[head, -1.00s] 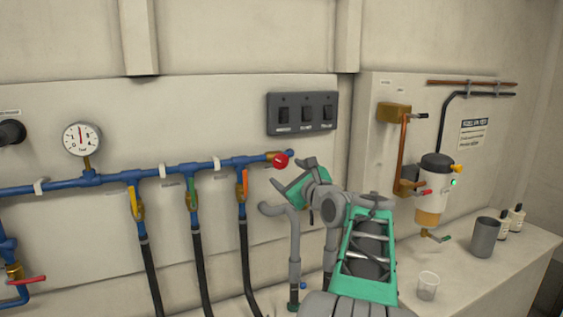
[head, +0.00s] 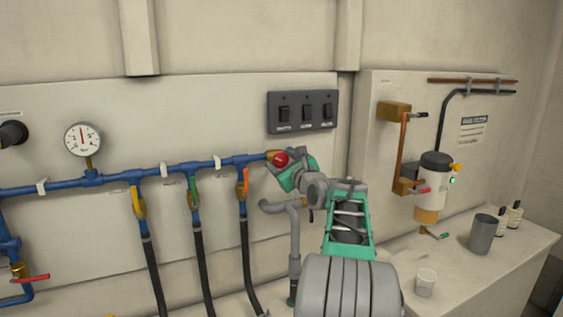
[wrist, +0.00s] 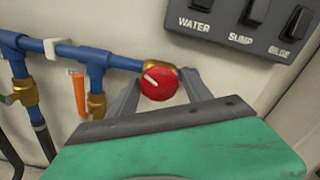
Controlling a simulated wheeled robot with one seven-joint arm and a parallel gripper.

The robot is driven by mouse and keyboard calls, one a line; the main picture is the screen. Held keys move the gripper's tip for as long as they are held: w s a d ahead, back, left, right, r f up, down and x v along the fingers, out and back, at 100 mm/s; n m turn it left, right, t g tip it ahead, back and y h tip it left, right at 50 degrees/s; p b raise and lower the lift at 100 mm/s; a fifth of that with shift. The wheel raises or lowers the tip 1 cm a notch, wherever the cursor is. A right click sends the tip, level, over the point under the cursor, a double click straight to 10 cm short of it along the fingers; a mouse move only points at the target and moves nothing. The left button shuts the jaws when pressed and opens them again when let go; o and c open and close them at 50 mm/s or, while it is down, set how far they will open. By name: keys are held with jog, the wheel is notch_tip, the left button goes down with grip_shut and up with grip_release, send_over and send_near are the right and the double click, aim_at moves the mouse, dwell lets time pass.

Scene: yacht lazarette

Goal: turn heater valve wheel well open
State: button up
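A round red valve wheel (head: 281,159) sits on a brass fitting at the right end of the blue pipe. In the wrist view the wheel (wrist: 159,83) has a white line pointing to the upper left. No label naming it is readable. My gripper (head: 282,163) is at the wheel, coming from the lower right. In the wrist view its two grey fingers (wrist: 159,86) stand apart, one on each side of the wheel. I cannot tell whether either finger touches it.
A black switch panel (head: 302,111) is above and right of the wheel. The blue manifold (head: 115,178) has several coloured lever valves and black hoses. A grey bent pipe (head: 294,235) stands below. A heater-like unit (head: 433,185) and cups are at right.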

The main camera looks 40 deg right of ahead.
jog(key=c, duration=1)
